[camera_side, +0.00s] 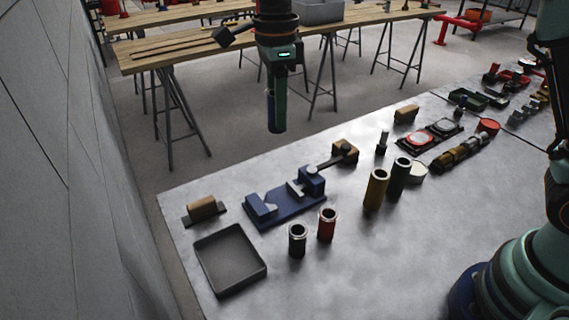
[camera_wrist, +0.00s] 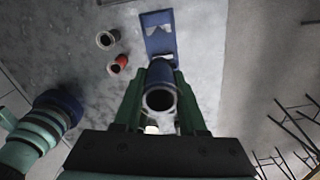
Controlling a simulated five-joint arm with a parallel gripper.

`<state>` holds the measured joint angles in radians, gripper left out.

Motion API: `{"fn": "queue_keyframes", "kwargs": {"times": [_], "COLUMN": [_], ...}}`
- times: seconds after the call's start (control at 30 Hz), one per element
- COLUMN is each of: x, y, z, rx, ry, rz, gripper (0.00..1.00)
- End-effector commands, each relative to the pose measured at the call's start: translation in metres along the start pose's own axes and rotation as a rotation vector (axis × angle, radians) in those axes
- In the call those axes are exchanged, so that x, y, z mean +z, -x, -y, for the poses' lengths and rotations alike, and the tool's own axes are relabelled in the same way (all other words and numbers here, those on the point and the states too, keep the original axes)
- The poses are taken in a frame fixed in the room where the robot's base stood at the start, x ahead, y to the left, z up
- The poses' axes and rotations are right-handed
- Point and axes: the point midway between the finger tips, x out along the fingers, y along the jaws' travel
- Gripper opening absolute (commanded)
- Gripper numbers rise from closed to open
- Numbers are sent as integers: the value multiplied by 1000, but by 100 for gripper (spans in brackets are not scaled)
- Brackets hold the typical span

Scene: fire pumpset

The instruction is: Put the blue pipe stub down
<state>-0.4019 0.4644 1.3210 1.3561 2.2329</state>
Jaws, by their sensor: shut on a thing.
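My gripper (camera_side: 277,112) hangs high above the far edge of the grey metal table (camera_side: 330,275), fingers pointing down. It is shut on the blue pipe stub (camera_wrist: 162,75), which shows its open round end toward the wrist camera, between the two green fingers (camera_wrist: 160,115). In the side view the blue pipe stub (camera_side: 271,108) is mostly hidden by a finger. The stub is clear of the table surface.
A blue fixture (camera_side: 285,207) lies below on the table. Nearby stand black (camera_side: 298,241), red (camera_side: 327,225), yellow (camera_side: 375,190) and dark green (camera_side: 398,178) pipe stubs. An empty dark tray (camera_side: 230,262) sits at the front left. Bare table lies to the front right.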

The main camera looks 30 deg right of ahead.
Motion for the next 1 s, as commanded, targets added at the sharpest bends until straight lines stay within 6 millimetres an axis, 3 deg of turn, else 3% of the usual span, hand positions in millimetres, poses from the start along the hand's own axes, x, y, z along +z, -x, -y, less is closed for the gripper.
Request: {"fn": "queue_keyframes", "kwargs": {"times": [0.17, 0.6, 1.0], "x": [1, 1, 1], "y": [-29, -133, -169], "z": [0, 0, 0], "rx": [4, 3, 1], "ry": [-4, -3, -2], "rz": [-3, -2, -1], "gripper": [0, 0, 0]}}
